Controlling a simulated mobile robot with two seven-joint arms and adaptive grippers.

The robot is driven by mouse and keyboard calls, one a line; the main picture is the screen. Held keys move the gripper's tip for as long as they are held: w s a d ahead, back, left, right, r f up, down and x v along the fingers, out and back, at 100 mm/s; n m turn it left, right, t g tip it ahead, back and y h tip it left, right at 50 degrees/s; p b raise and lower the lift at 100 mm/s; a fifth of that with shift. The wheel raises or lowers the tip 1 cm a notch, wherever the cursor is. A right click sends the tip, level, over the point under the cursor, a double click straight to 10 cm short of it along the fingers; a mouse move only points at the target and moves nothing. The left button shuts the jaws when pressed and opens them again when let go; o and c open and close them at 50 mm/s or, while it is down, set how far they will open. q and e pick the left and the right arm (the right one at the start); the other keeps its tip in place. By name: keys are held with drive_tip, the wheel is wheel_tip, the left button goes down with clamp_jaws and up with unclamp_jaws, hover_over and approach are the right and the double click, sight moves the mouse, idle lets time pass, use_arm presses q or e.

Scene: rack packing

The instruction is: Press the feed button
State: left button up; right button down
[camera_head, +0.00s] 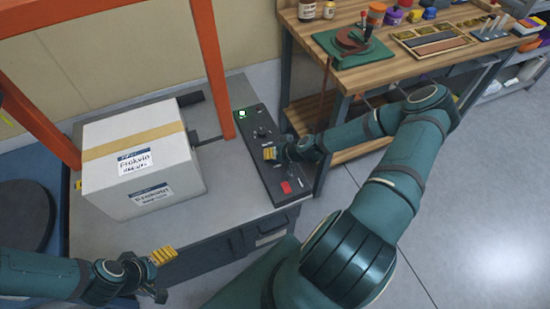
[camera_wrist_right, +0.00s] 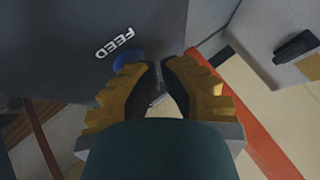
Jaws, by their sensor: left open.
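The black control panel (camera_head: 248,133) lies along the right side of the grey machine top. In the right wrist view, a white FEED label (camera_wrist_right: 118,40) sits by a blue button (camera_wrist_right: 128,58), partly covered by a fingertip. My right gripper (camera_head: 270,153) is over the middle of the panel, and its yellow fingertips (camera_wrist_right: 160,66) are close together with nothing seen between them. I cannot tell whether they touch the button. The head view does not show the blue button clearly. My left gripper (camera_head: 163,257) is open and empty at the machine's front edge.
A taped white carton (camera_head: 165,160) stands on the grey machine top (camera_head: 230,190) under an orange frame (camera_head: 210,65). The panel also has a red button (camera_head: 286,187) and a green light (camera_head: 242,113). A wooden bench (camera_head: 400,75) with tools stands at the back right.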

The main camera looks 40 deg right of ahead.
drive_tip(key=shift+r, duration=0.1)
drive_tip(key=shift+r+p, duration=0.55)
drive_tip(key=shift+r, duration=0.2)
drive_tip(key=shift+r+p, duration=1.8)
drive_tip(key=shift+r, duration=0.75)
drive_tip(key=shift+f, duration=0.1)
